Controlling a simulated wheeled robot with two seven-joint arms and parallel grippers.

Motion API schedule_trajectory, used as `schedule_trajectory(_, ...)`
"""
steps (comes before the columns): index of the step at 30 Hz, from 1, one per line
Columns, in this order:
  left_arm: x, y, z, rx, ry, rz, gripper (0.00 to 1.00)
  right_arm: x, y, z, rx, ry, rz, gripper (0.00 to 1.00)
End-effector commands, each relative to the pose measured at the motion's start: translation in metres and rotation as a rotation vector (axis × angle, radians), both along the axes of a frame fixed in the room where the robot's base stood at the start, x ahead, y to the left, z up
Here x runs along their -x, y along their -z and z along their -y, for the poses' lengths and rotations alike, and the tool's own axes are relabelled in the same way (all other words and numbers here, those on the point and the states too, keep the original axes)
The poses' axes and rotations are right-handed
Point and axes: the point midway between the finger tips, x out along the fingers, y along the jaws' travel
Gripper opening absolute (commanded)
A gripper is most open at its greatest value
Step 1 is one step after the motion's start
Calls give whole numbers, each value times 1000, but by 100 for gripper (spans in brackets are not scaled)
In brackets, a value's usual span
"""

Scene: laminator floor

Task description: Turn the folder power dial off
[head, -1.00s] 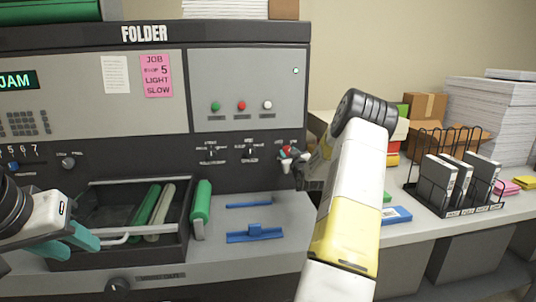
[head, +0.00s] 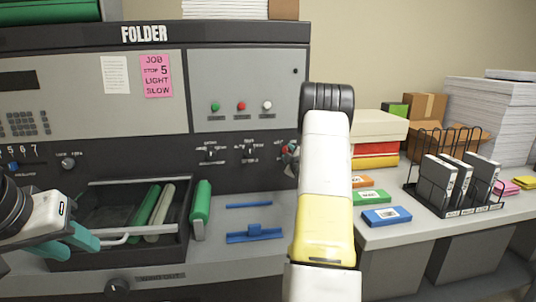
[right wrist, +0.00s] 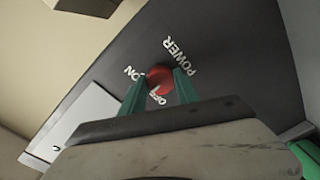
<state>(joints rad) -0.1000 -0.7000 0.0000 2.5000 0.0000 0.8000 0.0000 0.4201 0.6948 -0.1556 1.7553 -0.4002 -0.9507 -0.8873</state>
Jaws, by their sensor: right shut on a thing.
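The red power dial (right wrist: 159,78) is on the folder's dark panel, with POWER, ON and OFF lettering around it. My right gripper (right wrist: 161,83) is shut on the dial, with one teal finger on each side of it. A pale mark on the dial seems to lie toward OFF, but it is small. The folder's display (head: 18,80) is dark. My left gripper (head: 82,240) is open and empty by the open tray at the left.
The open tray (head: 118,182) holds green and pale rollers. A green roller (head: 201,202) and blue parts (head: 254,234) lie on the ledge. Colored boxes (head: 386,216), a wire rack (head: 452,208) and paper stacks (head: 492,115) fill the right table.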

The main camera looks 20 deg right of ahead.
Motion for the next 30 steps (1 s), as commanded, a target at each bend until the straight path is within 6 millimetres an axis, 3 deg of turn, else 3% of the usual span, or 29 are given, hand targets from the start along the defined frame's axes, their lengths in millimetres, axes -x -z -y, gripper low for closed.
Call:
schedule_trajectory(15,0,0,0,0,0,0,36,-1,-2,-3,442,-3,-104,0)
schedule_trajectory(30,0,0,0,0,0,0,36,-1,-1,-2,638,-3,-151,0)
